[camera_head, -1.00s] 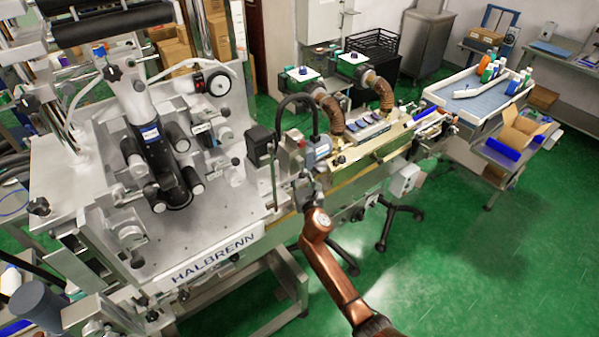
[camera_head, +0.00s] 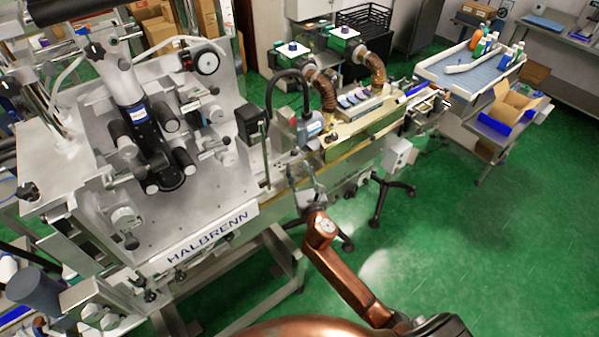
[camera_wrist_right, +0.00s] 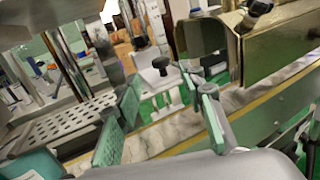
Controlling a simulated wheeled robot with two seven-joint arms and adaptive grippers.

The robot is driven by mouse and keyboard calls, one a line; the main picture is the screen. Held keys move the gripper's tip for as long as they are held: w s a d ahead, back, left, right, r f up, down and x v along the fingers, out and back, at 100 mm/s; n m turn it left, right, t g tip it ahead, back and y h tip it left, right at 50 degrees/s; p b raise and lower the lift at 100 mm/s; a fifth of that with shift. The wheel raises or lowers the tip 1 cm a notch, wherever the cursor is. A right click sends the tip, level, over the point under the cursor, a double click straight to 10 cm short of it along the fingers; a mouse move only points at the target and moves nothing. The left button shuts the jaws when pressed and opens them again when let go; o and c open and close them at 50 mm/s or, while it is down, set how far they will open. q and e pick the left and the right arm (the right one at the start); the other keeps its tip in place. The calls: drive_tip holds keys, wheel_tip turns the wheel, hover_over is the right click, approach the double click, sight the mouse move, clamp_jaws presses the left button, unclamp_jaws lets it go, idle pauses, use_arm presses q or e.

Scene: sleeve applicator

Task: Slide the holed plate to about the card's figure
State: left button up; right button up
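My right gripper (camera_wrist_right: 165,122) is open in the right wrist view, its two green-padded fingers apart with nothing between them. A grey metal plate with rows of holes (camera_wrist_right: 72,126) lies left of the left finger. I cannot tell whether the finger touches it. In the head view, my right gripper (camera_head: 301,182) is small and grey beyond the copper arm, beside the machine's front edge. The holed plate cannot be made out there. I cannot make out a card or a figure in either view. My left gripper does not show.
The labelling machine (camera_head: 160,215) marked HALBRENN fills the left. A pale conveyor belt (camera_wrist_right: 165,135) with a yellow edge runs past the fingers. A brass-coloured housing (camera_wrist_right: 285,42) and a black-knobbed post (camera_wrist_right: 161,68) stand close beyond. Green floor (camera_head: 450,240) is clear at right.

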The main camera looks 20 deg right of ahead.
drive_tip(key=shift+s+a, duration=0.1)
drive_tip(key=shift+s, duration=0.7)
drive_tip(key=shift+c, duration=0.5)
